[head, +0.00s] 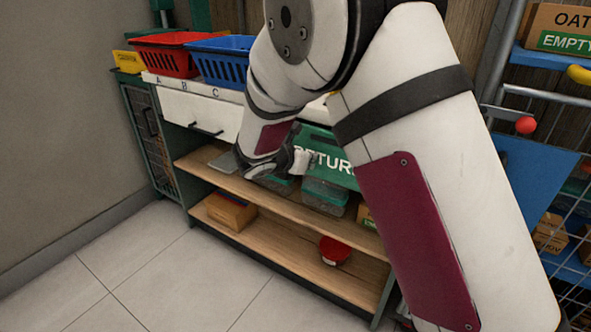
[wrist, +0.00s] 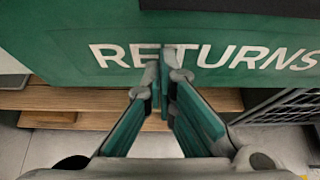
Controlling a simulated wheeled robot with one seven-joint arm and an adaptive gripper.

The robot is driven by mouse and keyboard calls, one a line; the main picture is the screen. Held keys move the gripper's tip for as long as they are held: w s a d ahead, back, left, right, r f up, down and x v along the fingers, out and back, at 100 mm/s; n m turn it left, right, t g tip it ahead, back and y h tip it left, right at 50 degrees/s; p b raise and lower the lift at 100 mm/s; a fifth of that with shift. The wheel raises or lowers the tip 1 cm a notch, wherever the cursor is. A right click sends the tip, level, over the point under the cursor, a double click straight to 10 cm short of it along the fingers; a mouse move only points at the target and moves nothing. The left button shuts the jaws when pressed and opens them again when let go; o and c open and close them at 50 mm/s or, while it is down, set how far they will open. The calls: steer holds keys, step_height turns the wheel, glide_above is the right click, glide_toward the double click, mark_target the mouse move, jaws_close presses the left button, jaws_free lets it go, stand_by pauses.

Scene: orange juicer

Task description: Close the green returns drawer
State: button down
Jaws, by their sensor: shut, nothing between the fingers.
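The green returns drawer (head: 337,172) has white "RETURNS" lettering on its front. My arm hides its right part in the head view, so I cannot tell how far out it stands. In the wrist view the green front (wrist: 95,30) fills the top of the picture, with a dark handle (wrist: 235,6) at the upper edge. My gripper (head: 301,162) is shut and empty at the left part of this front. In the wrist view its fingertips (wrist: 166,62) overlap the lettering between E and T, very close to the front; I cannot tell whether they touch.
A white drawer (head: 190,112) with a dark handle is to the left. Red (head: 165,57) and blue (head: 218,62) baskets stand on top. Wooden shelves (head: 290,215) below hold clear containers, a box and a red bowl (head: 335,250). A wire cart (head: 535,120) stands at right.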

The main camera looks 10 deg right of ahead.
steer(key=shift+w+d+r, duration=0.1)
steer(key=shift+w+d, duration=0.8)
steer(key=shift+w, duration=0.15)
steer(key=shift+d, duration=0.1)
